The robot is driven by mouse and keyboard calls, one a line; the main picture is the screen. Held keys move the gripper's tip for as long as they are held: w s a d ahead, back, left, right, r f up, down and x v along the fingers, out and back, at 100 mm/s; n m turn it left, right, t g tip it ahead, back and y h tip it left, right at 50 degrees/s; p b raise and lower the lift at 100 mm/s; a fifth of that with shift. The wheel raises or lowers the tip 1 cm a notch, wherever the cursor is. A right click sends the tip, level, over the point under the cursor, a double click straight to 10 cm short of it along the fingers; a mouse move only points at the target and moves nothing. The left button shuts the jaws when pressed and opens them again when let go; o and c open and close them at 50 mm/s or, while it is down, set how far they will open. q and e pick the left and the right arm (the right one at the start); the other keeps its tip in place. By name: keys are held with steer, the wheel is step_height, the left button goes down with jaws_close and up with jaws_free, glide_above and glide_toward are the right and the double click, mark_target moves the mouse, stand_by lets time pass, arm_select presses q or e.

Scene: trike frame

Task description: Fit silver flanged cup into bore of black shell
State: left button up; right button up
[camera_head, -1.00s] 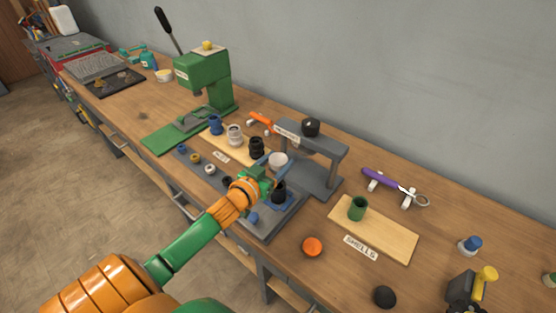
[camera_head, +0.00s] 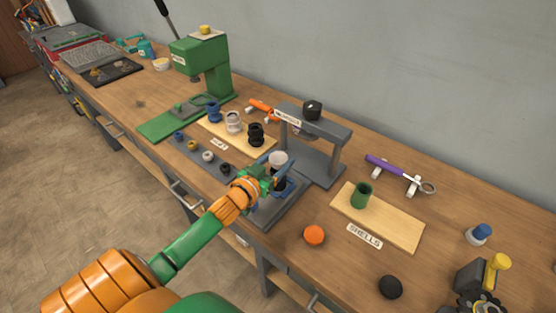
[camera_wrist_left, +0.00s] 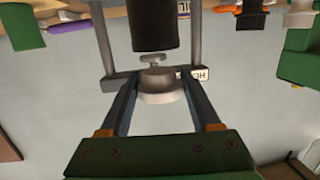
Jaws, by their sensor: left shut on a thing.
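The silver flanged cup (camera_head: 278,159) is between the fingers of my left gripper (camera_head: 277,169), which is shut on it. In the left wrist view the cup (camera_wrist_left: 160,95) is pale, with a small stem facing the black shell. The black shell (camera_head: 279,185) stands upright on a blue holder on the grey fixture, just below the cup. In the left wrist view, which looks upside down, the shell (camera_wrist_left: 154,25) is a dark cylinder near the stem and apart from the cup's body. Its bore is hidden. My right gripper is not in view.
A grey press stand (camera_head: 318,150) with a black knob is close behind the gripper. A green press (camera_head: 215,75) stands farther left. The shells board (camera_head: 390,222) with a green cup is at right.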

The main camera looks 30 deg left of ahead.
arm_select(q)
steer(key=shift+p, duration=0.35)
stand_by(0.8)
steer(key=shift+f+b, duration=1)
steer(key=shift+f, duration=0.35)
steer(key=o, duration=1.5)
steer(key=shift+s, duration=0.1)
